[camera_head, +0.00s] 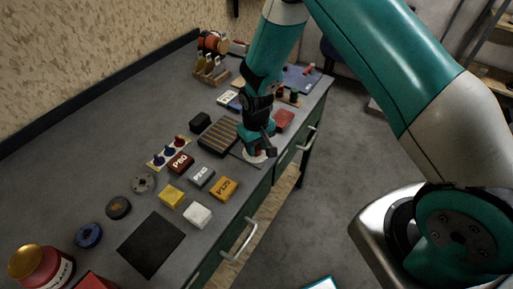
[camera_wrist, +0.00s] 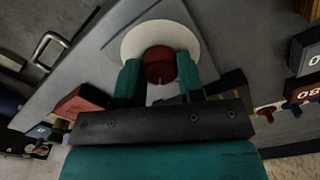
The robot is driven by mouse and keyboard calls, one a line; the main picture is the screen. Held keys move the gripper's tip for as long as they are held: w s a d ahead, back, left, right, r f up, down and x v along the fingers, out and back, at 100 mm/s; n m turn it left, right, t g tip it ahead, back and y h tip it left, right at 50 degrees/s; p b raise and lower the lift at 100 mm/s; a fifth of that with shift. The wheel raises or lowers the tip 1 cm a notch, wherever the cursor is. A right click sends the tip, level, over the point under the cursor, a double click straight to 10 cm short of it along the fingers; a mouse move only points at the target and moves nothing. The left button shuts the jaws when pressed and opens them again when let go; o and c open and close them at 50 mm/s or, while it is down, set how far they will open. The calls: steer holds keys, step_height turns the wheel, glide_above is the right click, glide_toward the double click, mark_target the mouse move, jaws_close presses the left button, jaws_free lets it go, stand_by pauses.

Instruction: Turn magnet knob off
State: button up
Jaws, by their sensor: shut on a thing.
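The magnet knob (camera_wrist: 159,63) is a round dark red knob standing at the middle of a white disc (camera_wrist: 140,38). The disc lies on a flat grey plate (camera_wrist: 112,42). My gripper (camera_wrist: 158,76) is shut on the knob, with one teal finger on each side of it. A small pale mark shows at the knob's near edge; its setting cannot be read. In the head view, my gripper (camera_head: 262,148) points down near the bench's front edge. It hides the knob there, and only part of the white disc (camera_head: 256,157) shows.
A dark striped block (camera_head: 218,137) lies left of my gripper and a red block (camera_head: 284,120) lies behind it. Drawer handles (camera_head: 240,240) stick out from the bench front.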

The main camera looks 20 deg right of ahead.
mark_target(256, 147)
steer(key=n+b, duration=0.1)
steer(key=n, duration=0.3)
steer(key=shift+w, duration=0.15)
steer(key=shift+r+n+b, duration=0.1)
steer(key=shift+n+b, duration=0.45)
steer(key=shift+n, duration=1.15)
steer(key=o, duration=0.9)
step_height(256, 147, up, 17)
steer(key=shift+r+b, duration=0.2)
steer(key=shift+b, duration=1.05)
